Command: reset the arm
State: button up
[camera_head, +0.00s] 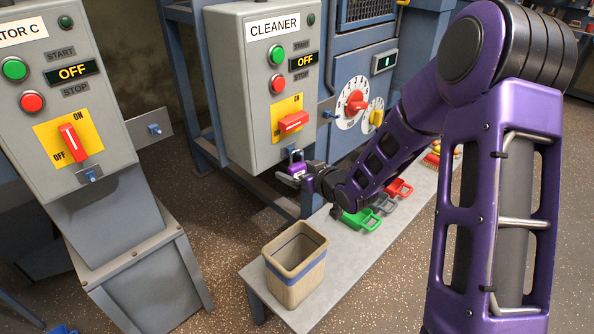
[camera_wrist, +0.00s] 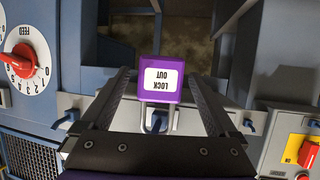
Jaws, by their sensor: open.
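The purple padlock (camera_head: 294,167) with a white label is at the lower front of the grey CLEANER box (camera_head: 234,85), below its red switch handle (camera_head: 293,122). In the wrist view the padlock (camera_wrist: 160,80) reads LOCK OUT upside down, with its shackle toward the gripper base. My gripper (camera_head: 302,177) is open, with one finger on each side of the padlock. I cannot tell whether the fingers touch it. The shackle seems to be at a blue-tipped hasp, but the exact fit is too small to tell.
A second control box (camera_head: 62,90) stands at left. The feed dial (camera_head: 352,102) is right of the CLEANER box. My purple arm covers much of the right.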

jog(key=shift+d, duration=0.1)
jog(key=s+d, duration=0.7)
jog(key=shift+f, duration=0.3)
dwell(1.0)
dwell(0.3)
